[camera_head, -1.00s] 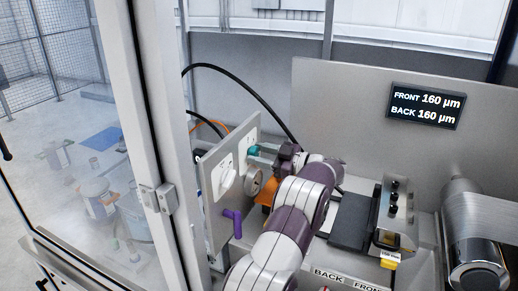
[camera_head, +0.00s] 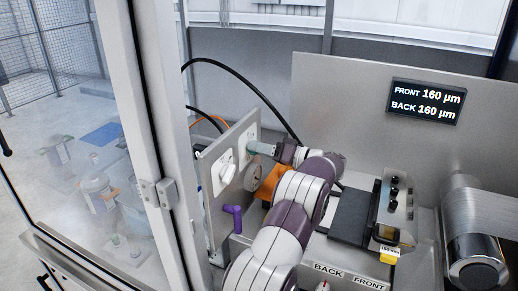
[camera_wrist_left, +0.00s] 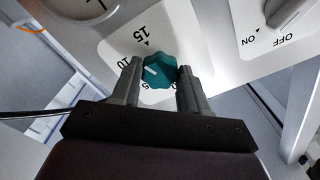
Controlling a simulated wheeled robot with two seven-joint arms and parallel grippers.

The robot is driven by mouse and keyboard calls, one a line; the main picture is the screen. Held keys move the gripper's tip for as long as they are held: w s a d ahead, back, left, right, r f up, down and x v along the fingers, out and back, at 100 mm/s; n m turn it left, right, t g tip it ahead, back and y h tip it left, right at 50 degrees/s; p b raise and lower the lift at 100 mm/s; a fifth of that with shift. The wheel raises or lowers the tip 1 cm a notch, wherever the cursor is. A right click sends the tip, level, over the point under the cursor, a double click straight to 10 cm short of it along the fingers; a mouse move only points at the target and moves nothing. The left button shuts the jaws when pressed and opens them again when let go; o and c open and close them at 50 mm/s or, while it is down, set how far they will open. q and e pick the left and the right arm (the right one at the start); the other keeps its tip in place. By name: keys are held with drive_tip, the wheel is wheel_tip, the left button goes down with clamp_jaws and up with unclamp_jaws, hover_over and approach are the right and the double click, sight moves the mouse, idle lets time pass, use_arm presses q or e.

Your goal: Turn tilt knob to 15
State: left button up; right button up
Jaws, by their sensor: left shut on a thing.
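The teal tilt knob (camera_wrist_left: 160,71) sits on a white dial plate (camera_wrist_left: 115,45) in the left wrist view. The plate bears the numbers 15 and 10, and another partly hidden number. The knob's white line points left, roughly toward the 10 and away from the 15. My left gripper (camera_wrist_left: 161,88) is shut on the knob, with one finger on each side. In the head view my left gripper (camera_head: 258,149) reaches the upright panel (camera_head: 219,205) from the right, and the knob is mostly hidden there. My right gripper is not in view.
An ON/OFF switch (camera_wrist_left: 287,12) sits beside the dial, and a round gauge (camera_head: 252,178) below it. A purple handle (camera_head: 233,216) sticks out lower down. A display (camera_head: 424,102) reads front and back 160 µm. A metal roller (camera_head: 474,235) stands at the right.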

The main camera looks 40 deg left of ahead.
use_arm(q)
drive_tip(key=o, duration=1)
drive_tip(key=shift+a+r, duration=0.1)
drive_tip(key=shift+r, duration=0.05)
drive_tip(key=o, duration=0.3)
drive_tip(key=shift+s+a, duration=0.15)
drive_tip(key=shift+a, duration=0.05)
